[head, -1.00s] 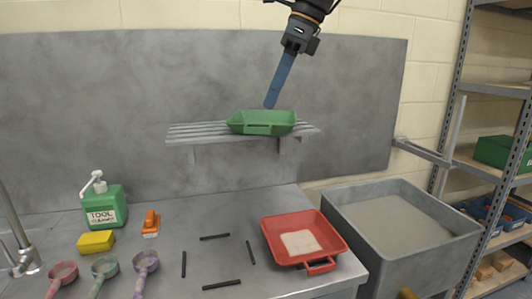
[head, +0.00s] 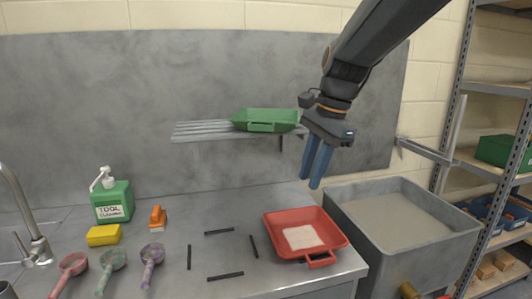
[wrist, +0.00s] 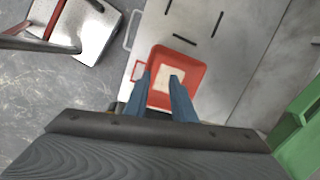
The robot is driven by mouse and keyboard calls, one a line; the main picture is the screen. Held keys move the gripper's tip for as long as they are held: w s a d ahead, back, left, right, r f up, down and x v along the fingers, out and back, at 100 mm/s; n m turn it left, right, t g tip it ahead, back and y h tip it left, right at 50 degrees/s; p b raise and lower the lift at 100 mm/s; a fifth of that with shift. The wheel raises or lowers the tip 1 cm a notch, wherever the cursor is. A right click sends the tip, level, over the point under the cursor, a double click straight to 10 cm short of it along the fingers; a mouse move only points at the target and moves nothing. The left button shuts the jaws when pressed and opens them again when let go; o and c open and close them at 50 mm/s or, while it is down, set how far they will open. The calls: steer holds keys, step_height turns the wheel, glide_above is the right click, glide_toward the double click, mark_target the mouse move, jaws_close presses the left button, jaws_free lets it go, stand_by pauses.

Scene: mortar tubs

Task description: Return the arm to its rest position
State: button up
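My gripper (head: 309,182) is in the air in front of the wall, right of the slatted shelf and above the red tray. Its two blue fingers point down and stand apart with nothing between them. The wrist view also shows the open fingers (wrist: 160,78) with the red tray beyond them. My arm reaches in from the upper right of the head view.
A green tray (head: 268,127) rests on the slatted wall shelf (head: 205,137). A red tray (head: 336,231) with a pale patch inside sits on the counter (head: 180,225). A grey tub (head: 440,250) stands at right, beside metal shelving (head: 450,110). Scoops and a green bottle (head: 112,203) are at left.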

steer(key=s+d+f+n+h, duration=0.1)
steer(key=s+d+f+n, duration=0.3)
steer(key=s+f+n, duration=0.2)
steer(key=s+d+f+n+h, duration=0.1)
steer(key=s+d+f+n, duration=0.4)
steer(key=s+f, duration=0.5)
step_height(320, 180, down, 4)
steer(key=shift+s+r+n, duration=0.15)
steer(key=shift+s+n, duration=0.1)
steer(key=shift+n, duration=0.45)
